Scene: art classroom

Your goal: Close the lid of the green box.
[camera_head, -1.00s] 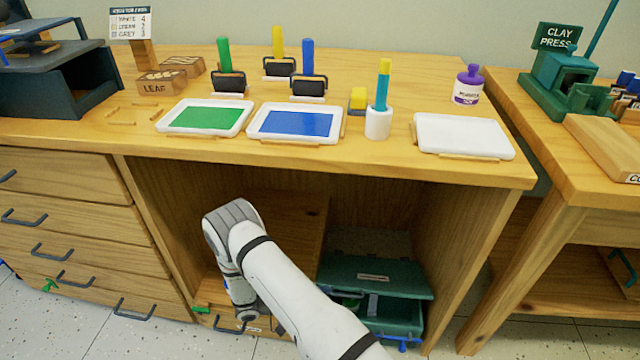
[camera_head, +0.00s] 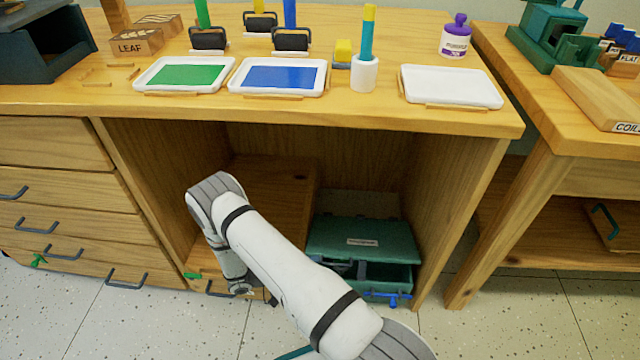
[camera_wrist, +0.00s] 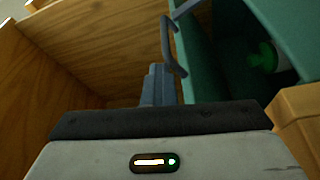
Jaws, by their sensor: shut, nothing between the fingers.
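The green box stands low in the open cabinet, with its lid (camera_head: 345,242) tilted above the body (camera_head: 392,278); a dark gap shows between them. In the wrist view, the box's teal wall (camera_wrist: 198,62) is at the right, with the lid's teal surface (camera_wrist: 290,32) above the opening. A green and white item (camera_wrist: 264,56) is inside. My gripper (camera_wrist: 158,78) is shut and empty, close to the box's left side and just below a grey handle (camera_wrist: 171,45); I cannot tell whether they touch. My arm mostly hides the gripper in the head view.
A wooden compartment (camera_wrist: 85,55) is left of the box. The cabinet's right side panel (camera_head: 455,210) stands close to the box. The tabletop (camera_head: 220,110) overhangs it and bears trays, rollers and a glue-stick cup.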

